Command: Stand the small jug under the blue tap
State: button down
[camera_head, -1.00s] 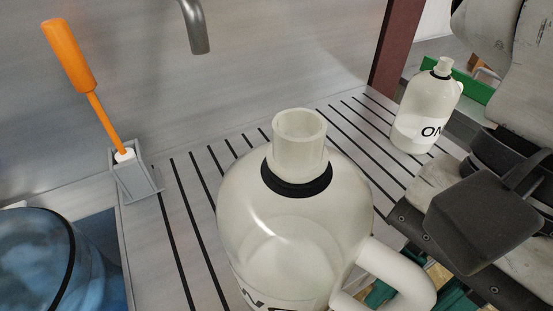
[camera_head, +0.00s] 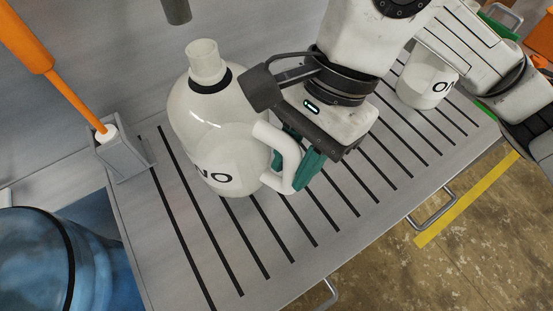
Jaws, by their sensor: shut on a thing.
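A white jug (camera_head: 205,115) with a black neck ring and an open mouth is at left centre on or just above the slatted counter (camera_head: 225,265). It looks about upright; I cannot tell whether its base touches. My gripper (camera_head: 292,162) is shut on its handle from the right, with green fingers on either side. The tap (camera_head: 176,10) shows only as a grey spout end at the top, a little left of and beyond the jug's mouth; no blue shows on it. A second white jug (camera_head: 422,85) stands at back right, its top hidden by my arm.
An orange-handled brush (camera_head: 70,95) stands in a grey holder (camera_head: 125,158) left of the jug. A blue barrel (camera_head: 35,265) is at lower left. Metal handles (camera_head: 435,212) stick out from the counter's front edge. The front slats are clear.

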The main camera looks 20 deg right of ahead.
aim_at(273, 178)
jog(key=w+f, duration=0.1)
jog(key=w+a+f, duration=0.1)
jog(key=f, duration=0.1)
jog(key=shift+w+a+f, duration=0.15)
jog(key=shift+w, duration=0.05)
jog(key=shift+w+a+f+p, duration=0.15)
jog(key=shift+f+p, duration=0.25)
jog(key=shift+f, duration=0.6)
jog(key=shift+w+d+f+p, duration=0.15)
jog(key=shift+f+p, duration=0.25)
jog(key=shift+f, duration=0.55)
jog(key=shift+a+f, duration=0.1)
jog(key=shift+f, duration=0.05)
jog(key=c, duration=0.9)
grip_release()
jog(key=shift+r, duration=0.2)
jog(key=b+v, duration=0.2)
jog(key=v, duration=1)
